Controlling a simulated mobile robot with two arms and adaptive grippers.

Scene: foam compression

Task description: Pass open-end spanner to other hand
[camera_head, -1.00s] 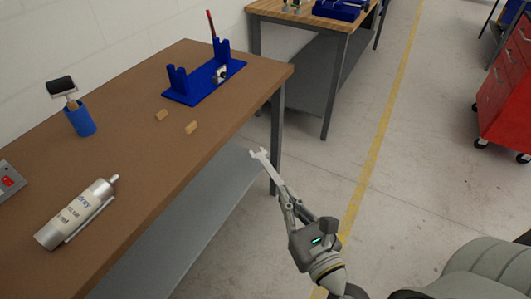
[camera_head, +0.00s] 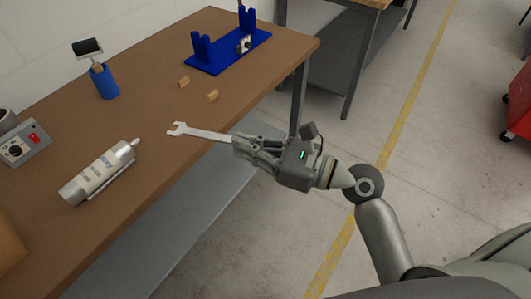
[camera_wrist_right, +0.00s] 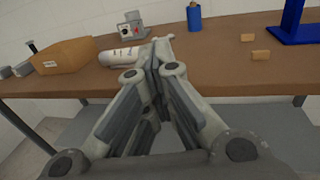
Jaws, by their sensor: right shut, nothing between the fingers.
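The open-end spanner (camera_head: 207,134) is a slim light-grey tool in the head view, with its forked jaw pointing left over the table's front part. My left gripper is not in view.
The brown table (camera_head: 150,90) carries a white tube (camera_head: 98,176), a blue cup (camera_head: 104,83) with a roller, two small wooden blocks (camera_head: 212,95), a blue stand (camera_head: 225,57) and a grey control box (camera_head: 22,140). A cardboard box (camera_wrist_right: 62,56) is at left.

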